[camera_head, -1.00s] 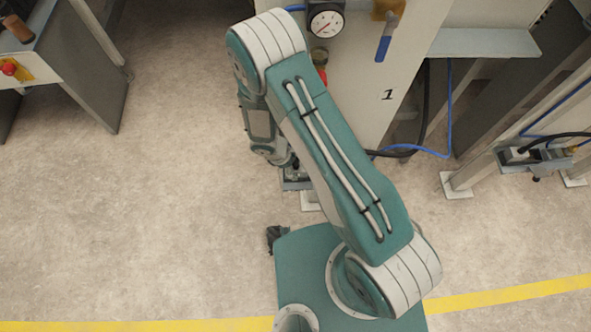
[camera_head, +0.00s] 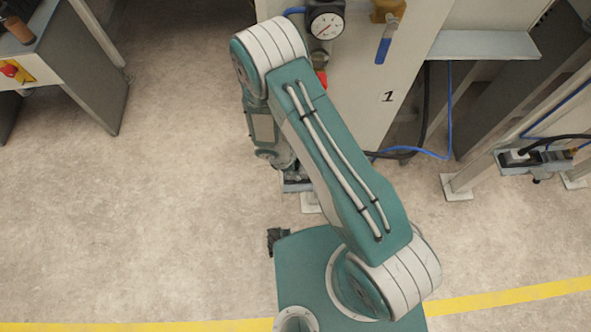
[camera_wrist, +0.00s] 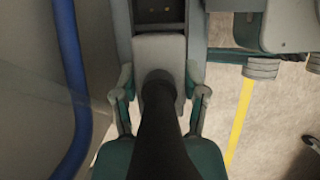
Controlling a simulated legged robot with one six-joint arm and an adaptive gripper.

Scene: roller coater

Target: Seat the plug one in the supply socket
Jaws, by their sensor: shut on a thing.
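In the wrist view my gripper (camera_wrist: 160,98) has one finger on each side of a black, rounded part with a thick black stem, and is shut on it. I take this part for plug one (camera_wrist: 158,125); its front end is not clearly visible. A pale grey block lies just beyond it in the picture, and I cannot tell whether they touch. In the head view my arm hides the fingers and the plug. I cannot identify the supply socket for certain in either view.
A cabinet panel marked 1 (camera_head: 375,115) carries a gauge (camera_head: 326,23) and a blue-handled valve (camera_head: 383,49). A blue hose (camera_wrist: 72,85) runs along the left of the wrist view. Black and blue cables hang right of the panel. The floor (camera_head: 130,210) on the left is clear.

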